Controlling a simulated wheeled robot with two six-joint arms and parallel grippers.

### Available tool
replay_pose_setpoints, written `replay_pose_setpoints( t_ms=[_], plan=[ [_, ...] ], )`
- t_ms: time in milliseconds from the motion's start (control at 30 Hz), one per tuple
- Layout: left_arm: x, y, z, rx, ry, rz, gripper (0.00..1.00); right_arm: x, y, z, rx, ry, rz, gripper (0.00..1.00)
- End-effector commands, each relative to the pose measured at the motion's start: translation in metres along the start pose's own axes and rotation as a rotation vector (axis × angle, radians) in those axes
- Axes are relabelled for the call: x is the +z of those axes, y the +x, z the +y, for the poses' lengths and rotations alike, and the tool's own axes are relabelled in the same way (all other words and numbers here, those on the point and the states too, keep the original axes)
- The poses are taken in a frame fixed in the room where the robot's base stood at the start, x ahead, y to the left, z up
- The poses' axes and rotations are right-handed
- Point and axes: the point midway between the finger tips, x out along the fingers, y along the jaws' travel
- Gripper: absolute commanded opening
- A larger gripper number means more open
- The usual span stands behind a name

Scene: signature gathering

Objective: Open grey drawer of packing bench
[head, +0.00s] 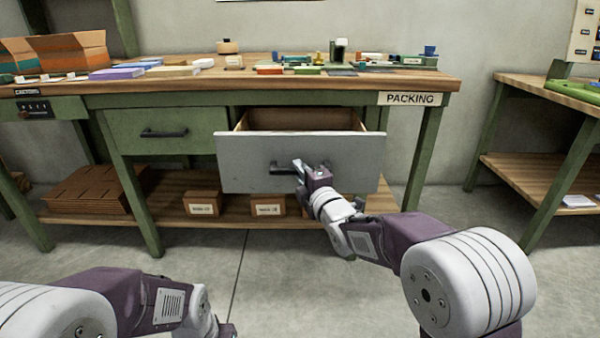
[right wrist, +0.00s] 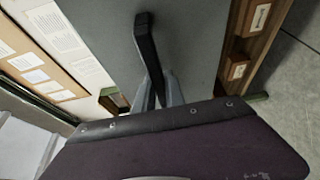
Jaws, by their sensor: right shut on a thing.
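The grey drawer (head: 240,165) of the packing bench (head: 440,85) stands pulled out in the head view, and its wooden inside shows above the front. Its dark handle (head: 282,169) is at the middle of the front. My right gripper (head: 300,170) is shut on this handle, at its right part. In the right wrist view the grey front (right wrist: 193,40) fills the middle, with the dark handle (right wrist: 148,45) running down between the fingers (right wrist: 160,95). My left arm shows at the lower left of the head view; its fingertips are not visible.
A green drawer (head: 190,122) left of the grey one is closed. The bench's lower shelf holds small cartons (head: 203,204) and flat brown stacks (head: 98,188). Small items crowd the bench top. Another table (head: 540,92) stands at the right. The floor in front is clear.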

Motion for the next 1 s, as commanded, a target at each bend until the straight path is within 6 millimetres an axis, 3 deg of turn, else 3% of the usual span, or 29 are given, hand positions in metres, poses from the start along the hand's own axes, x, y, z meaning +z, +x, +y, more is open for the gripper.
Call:
replay_pose_setpoints(
  t_ms=[300,333,400,767,1000],
  plan=[
    [0.0,0.0,0.0,0.0,0.0,0.0,0.36,0.0,0.0,0.0,0.0,0.0,-0.001,0.0],
    [0.0,0.0,0.0,0.0,0.0,0.0,0.36,0.0,0.0,0.0,0.0,0.0,-0.001,0.2],
    [0.0,0.0,0.0,0.0,0.0,0.0,0.36,0.0,0.0,0.0,0.0,0.0,-0.001,0.36],
    [0.0,-0.003,0.0,0.0,0.0,0.0,0.36,0.0,-0.004,0.001,0.0,0.0,0.0,0.36],
    [-0.002,-0.019,0.0,0.0,0.0,0.0,0.36,0.0,-0.044,0.004,-0.001,-0.001,-0.001,0.36]
  ],
)
